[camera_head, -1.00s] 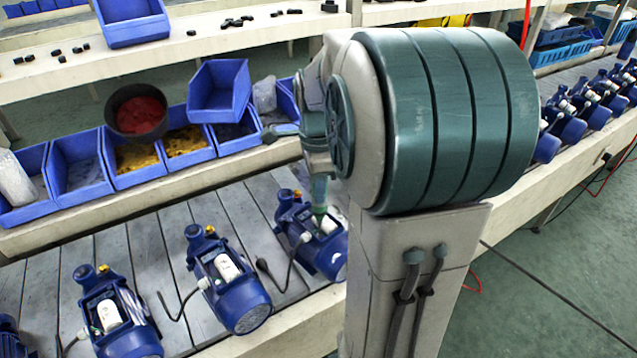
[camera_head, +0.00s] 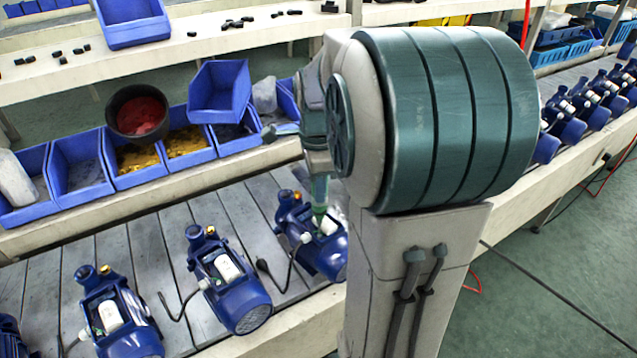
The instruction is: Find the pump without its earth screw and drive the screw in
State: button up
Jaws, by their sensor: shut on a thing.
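Several blue pumps stand in a row on the slatted line. One pump (camera_head: 240,298) is near the middle and another (camera_head: 125,325) at the lower left. A third pump (camera_head: 327,255) is beneath my arm and partly hidden by it. My gripper (camera_head: 319,178) is small in view and partly covered by my arm. It is shut on a slim green tool (camera_head: 320,192), which points down at the top of that third pump, close to its white box. I cannot tell whether the tip touches. The earth screw is too small to make out.
Blue bins (camera_head: 78,172) with parts stand on a ledge behind the line, with a dark bowl of red pieces (camera_head: 138,115) on them. More pumps (camera_head: 590,105) stand at the far right. A shelf with small black parts (camera_head: 130,58) runs behind.

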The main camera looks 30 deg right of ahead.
jog(key=shift+r+p, duration=1.95)
jog(key=shift+r, duration=0.75)
